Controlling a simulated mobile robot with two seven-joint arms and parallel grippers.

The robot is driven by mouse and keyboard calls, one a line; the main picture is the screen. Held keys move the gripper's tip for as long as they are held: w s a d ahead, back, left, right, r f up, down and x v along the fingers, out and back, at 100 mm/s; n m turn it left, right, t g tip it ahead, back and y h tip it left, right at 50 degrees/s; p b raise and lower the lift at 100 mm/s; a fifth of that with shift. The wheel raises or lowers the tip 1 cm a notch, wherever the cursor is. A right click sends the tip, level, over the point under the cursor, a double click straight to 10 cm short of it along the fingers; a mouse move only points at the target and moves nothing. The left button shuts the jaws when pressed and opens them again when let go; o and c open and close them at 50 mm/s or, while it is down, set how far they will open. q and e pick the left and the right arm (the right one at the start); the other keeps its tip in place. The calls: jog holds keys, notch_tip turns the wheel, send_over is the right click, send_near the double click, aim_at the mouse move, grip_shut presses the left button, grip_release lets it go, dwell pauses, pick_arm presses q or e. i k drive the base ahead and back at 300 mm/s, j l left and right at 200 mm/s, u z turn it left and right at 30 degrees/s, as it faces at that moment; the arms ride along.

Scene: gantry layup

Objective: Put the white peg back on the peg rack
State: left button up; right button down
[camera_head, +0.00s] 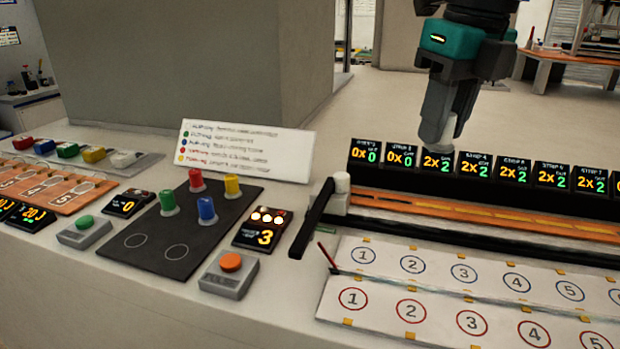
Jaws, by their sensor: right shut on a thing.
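A dark board (188,222), which looks like the peg rack, lies left of the middle. On it stand a red peg (196,181), a yellow peg (232,186), a green peg (168,203) and a blue peg (207,210), all upright. Two outlined circles at its front left are empty. My left gripper is not in view.
A sign (245,150) stands behind the board. An orange button box (229,273), a green button box (84,231) and a counter display (262,228) sit around it. A black bar with a white knob (342,183) and a row of displays (438,165) lie to the right.

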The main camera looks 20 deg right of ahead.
aim_at(136, 240)
jog(key=k+j, duration=0.75)
jog(key=j, duration=0.2)
